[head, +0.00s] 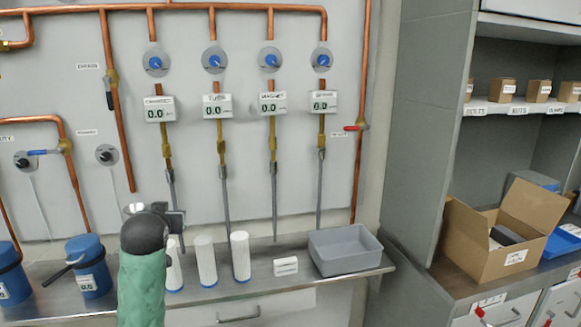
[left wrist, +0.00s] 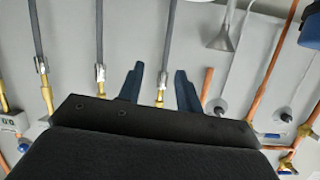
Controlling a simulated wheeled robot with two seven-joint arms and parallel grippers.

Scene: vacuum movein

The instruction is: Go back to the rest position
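My left arm, in a green sleeve with a dark wrist, comes up from the bottom left in the head view. My left gripper (head: 172,218) is in front of the wall panel, above the counter and close to the white cylinders in the picture. The left wrist view shows its two dark fingers (left wrist: 159,70) spread apart with nothing held between them. A brass fitting and grey hose show behind the gap. My right gripper is in neither view.
White cylinders (head: 206,262), a small white block (head: 286,266) and a grey bin (head: 345,252) stand on the metal counter (head: 258,287). Blue canisters (head: 89,266) are at left. Copper pipes, gauges (head: 217,106) and hanging hoses line the wall. A cardboard box (head: 487,243) sits right.

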